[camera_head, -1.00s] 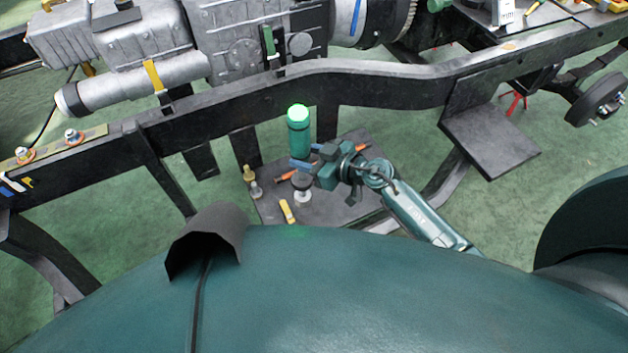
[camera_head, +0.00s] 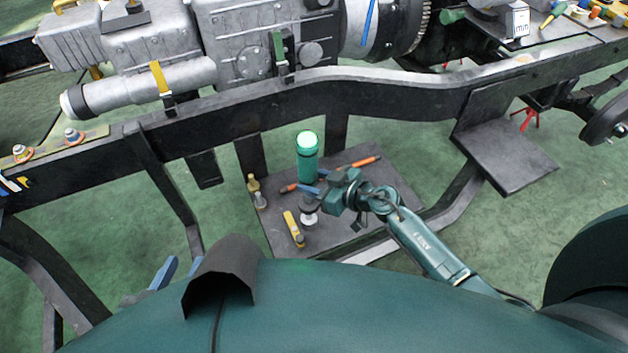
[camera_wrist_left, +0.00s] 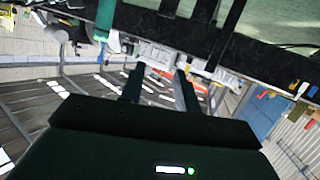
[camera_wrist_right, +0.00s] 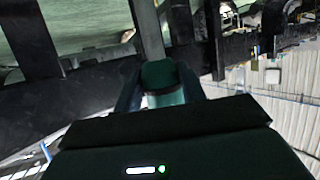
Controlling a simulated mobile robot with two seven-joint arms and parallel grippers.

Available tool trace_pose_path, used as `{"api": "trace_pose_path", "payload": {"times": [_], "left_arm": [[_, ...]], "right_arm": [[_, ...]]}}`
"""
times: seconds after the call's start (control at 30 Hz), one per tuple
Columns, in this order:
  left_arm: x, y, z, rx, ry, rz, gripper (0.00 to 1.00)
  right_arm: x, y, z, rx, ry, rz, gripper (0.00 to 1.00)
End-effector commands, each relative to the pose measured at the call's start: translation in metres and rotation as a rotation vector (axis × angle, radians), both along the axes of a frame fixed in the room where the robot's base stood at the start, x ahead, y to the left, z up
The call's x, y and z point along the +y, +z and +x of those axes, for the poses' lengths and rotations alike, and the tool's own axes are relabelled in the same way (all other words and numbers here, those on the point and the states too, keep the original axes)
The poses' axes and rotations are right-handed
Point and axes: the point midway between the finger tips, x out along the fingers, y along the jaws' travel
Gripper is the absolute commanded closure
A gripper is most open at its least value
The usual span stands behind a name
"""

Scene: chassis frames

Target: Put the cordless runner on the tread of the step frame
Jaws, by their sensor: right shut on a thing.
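I take the green upright cylinder with a bright top to be the cordless runner (camera_head: 307,166). My right gripper (camera_head: 315,181) is shut on its lower part above a dark flat panel (camera_head: 350,218). The right wrist view shows a green rounded body (camera_wrist_right: 162,76) between the fingers. A gap between its lower end and the panel is hard to judge. Another dark flat plate (camera_head: 507,162) hangs from the rail at the right; I cannot tell which surface is the tread. My left gripper (camera_head: 178,268) is open and empty at lower left, partly hidden by my body.
On the panel are a yellow-and-black item (camera_head: 293,228), a small brass-coloured bottle (camera_head: 254,185), an orange-handled tool (camera_head: 365,162) and a white round piece (camera_head: 308,217). A black chassis rail (camera_head: 400,97) runs behind. The right plate is bare.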

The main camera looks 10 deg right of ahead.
Motion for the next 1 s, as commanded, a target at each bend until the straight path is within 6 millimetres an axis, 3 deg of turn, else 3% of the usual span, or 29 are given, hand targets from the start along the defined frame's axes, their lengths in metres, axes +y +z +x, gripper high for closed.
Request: {"api": "trace_pose_path", "payload": {"times": [0.3,0.6,0.73,1.0], "left_arm": [[0.000,0.000,0.000,-0.001,0.000,0.000,0.67],[0.000,0.003,0.000,0.000,0.000,-0.001,0.67],[-0.001,0.007,-0.001,0.017,-0.002,-0.005,0.67],[-0.008,-0.003,0.005,0.088,-0.017,-0.008,0.67]], "right_arm": [[0.000,-0.001,0.000,0.000,0.000,0.000,0.38],[-0.001,0.004,-0.001,0.001,0.000,-0.002,0.38],[-0.014,0.011,-0.015,0.003,-0.002,-0.004,0.38],[-0.049,0.032,-0.057,0.003,0.000,-0.004,0.38]]}}
